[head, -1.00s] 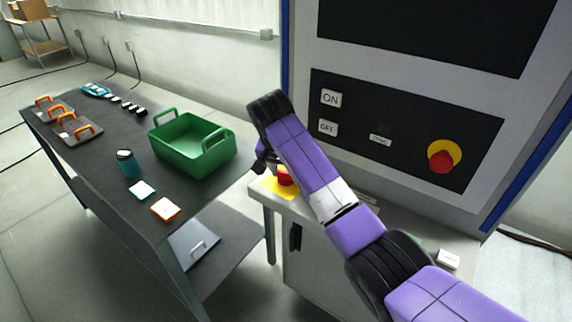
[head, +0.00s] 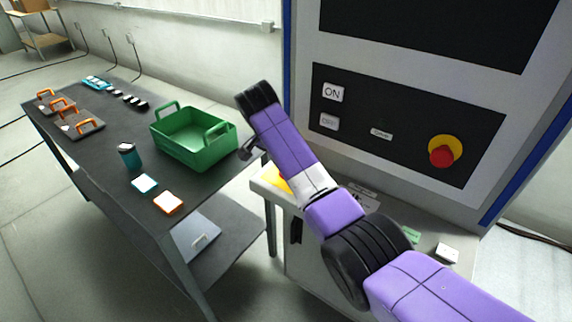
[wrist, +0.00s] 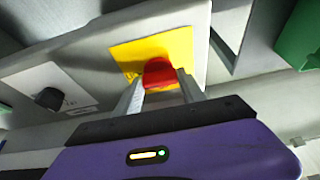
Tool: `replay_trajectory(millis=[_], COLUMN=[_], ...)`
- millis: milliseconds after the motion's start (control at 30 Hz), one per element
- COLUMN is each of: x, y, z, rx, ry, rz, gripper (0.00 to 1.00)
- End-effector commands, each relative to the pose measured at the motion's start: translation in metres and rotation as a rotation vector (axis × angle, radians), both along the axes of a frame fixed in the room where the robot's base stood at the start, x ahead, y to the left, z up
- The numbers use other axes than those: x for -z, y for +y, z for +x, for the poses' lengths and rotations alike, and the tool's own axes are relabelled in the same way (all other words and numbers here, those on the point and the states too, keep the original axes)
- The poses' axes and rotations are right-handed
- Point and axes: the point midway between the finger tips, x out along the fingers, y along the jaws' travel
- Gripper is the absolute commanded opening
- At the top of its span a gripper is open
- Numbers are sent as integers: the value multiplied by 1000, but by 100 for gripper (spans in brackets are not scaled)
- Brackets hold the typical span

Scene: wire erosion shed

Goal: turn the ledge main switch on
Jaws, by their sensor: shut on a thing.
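The ledge main switch is a red knob (wrist: 158,73) on a yellow plate (wrist: 178,50). In the wrist view my gripper (wrist: 161,80) has one finger on each side of the red knob and is shut on it. The knob's far side and any position marks are hard to make out. In the head view only part of the yellow plate (head: 283,181) shows on the machine's ledge; my arm hides the red knob and the fingers.
A black knob (wrist: 49,97) on a white label plate sits beside the switch. The machine panel behind carries an ON button (head: 333,93) and a red emergency knob (head: 441,157) on yellow. A dark table with a green crate (head: 183,155) stands close at left.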

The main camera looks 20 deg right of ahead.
Motion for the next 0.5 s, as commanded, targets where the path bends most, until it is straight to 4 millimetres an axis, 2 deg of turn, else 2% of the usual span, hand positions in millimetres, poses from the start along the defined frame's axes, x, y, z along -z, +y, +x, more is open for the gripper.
replay_trajectory(millis=[100, 133, 233, 500], x=[-1, -1, -1, 0], y=[0, 0, 0, 0], z=[0, 0, 0, 0], rx=[2, 2, 2, 1], ry=[-2, -2, -2, -1], rz=[0, 0, 1, 1], gripper=[7, 49, 69, 69])
